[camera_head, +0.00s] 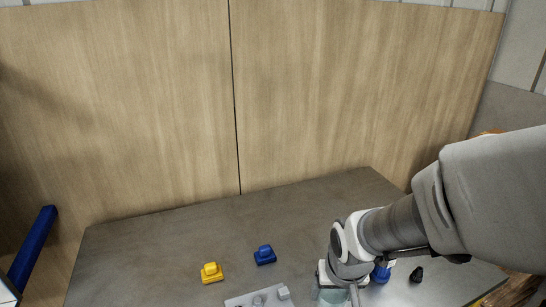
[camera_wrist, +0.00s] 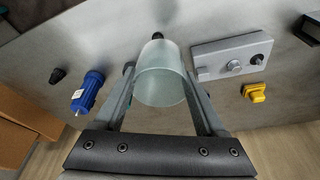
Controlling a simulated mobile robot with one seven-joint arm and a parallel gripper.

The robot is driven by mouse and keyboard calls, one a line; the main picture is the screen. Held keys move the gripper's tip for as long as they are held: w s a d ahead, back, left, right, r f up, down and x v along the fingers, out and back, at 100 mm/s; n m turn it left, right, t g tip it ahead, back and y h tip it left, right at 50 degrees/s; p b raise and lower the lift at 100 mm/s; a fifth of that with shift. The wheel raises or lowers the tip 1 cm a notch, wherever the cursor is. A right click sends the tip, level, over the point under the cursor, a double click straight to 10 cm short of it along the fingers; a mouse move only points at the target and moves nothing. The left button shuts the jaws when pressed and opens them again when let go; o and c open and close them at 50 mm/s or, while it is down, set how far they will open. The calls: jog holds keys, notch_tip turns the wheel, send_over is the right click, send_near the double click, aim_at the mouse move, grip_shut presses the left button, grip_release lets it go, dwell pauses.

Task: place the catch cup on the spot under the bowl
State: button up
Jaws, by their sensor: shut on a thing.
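The catch cup is a translucent, pale green-grey cup (camera_wrist: 160,84) between the two fingers of my gripper (camera_wrist: 160,78) in the wrist view. My gripper is shut on it. In the head view the cup (camera_head: 331,296) shows partly at the bottom edge, under my gripper (camera_head: 340,284), over the grey table. I cannot tell whether its base touches the table. I cannot make out a bowl or a marked spot in either view.
A grey block with knobs (camera_wrist: 222,50) lies right of the cup in the wrist view, with a yellow part (camera_wrist: 255,93) beside it. A blue cylinder (camera_wrist: 88,92) and a black knob (camera_wrist: 57,76) are left. A blue part (camera_head: 264,255) lies farther back; the rear table is clear.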

jog(key=w+f, duration=0.2)
jog(key=w, duration=0.1)
jog(key=w+a+f, duration=0.1)
jog(key=w+f, duration=0.1)
jog(key=w, duration=0.2)
jog(key=w+a+f, duration=0.1)
jog(key=w+f, duration=0.2)
jog(key=w, duration=0.1)
jog(key=shift+f+b, duration=0.5)
jog(key=shift+f, duration=1.4)
jog(key=shift+f, duration=0.15)
jog(key=o, duration=1.3)
